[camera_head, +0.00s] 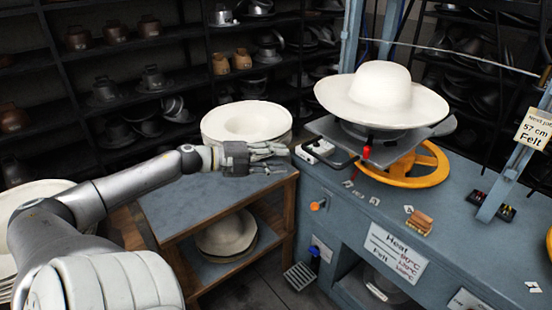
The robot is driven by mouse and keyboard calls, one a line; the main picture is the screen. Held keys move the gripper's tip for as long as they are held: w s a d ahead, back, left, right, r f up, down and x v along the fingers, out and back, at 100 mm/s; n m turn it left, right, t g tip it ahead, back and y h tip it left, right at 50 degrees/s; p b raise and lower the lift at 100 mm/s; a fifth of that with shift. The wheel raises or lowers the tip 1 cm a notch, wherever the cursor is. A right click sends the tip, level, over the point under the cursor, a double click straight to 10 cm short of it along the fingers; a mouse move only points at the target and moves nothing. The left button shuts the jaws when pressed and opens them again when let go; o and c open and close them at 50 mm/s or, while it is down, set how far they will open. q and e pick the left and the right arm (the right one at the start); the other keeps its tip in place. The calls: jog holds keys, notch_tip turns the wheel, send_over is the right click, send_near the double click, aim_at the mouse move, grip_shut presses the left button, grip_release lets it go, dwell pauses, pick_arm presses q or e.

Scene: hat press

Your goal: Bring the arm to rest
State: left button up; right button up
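My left arm (130,185) reaches in from the left, stretched out over the small side table. My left gripper (284,157) is at its end, in front of the white felt hat body on that table, and overlaps its lower edge in the picture. Its fingers look apart, with nothing seen between them. I cannot tell whether it touches the felt. My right gripper is not in view.
A white brimmed hat (378,95) sits on the press, above a yellow handwheel (425,165). The blue bench (460,225) fills the right. The side table (180,205) holds a white felt body (222,120), with more on its lower shelf. Dark shelves (110,70) stand behind.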

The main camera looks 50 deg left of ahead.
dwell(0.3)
